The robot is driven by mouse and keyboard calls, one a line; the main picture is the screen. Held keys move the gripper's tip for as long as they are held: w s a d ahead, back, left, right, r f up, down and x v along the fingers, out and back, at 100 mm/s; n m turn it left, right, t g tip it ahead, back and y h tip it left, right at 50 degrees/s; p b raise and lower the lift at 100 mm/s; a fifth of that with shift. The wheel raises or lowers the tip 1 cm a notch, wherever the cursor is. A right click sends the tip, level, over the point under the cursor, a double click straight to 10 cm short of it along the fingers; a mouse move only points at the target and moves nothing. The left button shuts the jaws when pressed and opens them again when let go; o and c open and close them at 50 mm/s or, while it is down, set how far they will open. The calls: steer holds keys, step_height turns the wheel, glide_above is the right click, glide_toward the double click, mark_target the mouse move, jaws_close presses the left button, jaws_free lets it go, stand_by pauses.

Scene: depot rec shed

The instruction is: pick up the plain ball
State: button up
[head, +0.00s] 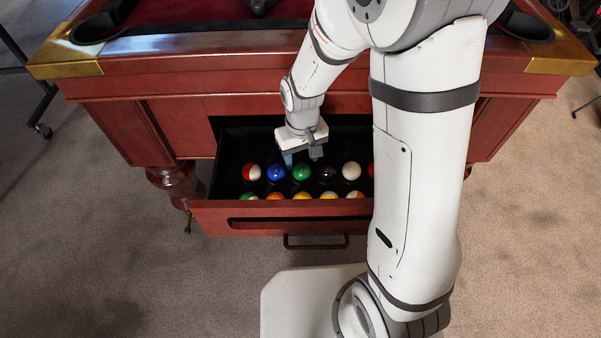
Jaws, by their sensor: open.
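The plain white ball (351,171) lies in the back row of balls in the open drawer (300,212) of the pool table. It sits just right of the black ball (326,172). My gripper (302,160) is open and points down into the drawer, above and behind the green ball (302,172), to the left of the white ball. Nothing shows between its fingers. My arm hides the right part of the drawer and part of a red ball (370,170).
Left of the green ball are a blue ball (276,173) and a red-and-white ball (251,172). Several more balls stand in the front row, partly hidden by the drawer front. The table's wooden rail (190,66) overhangs behind the drawer. The carpet (120,240) at left is clear.

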mark_target(302, 166)
step_height(302, 166, down, 5)
steer(key=shift+w+f+b, duration=0.1)
steer(key=shift+w+b, duration=0.05)
steer(key=shift+b, duration=1.05)
steer(key=shift+c, duration=0.4)
steer(key=c, duration=0.6)
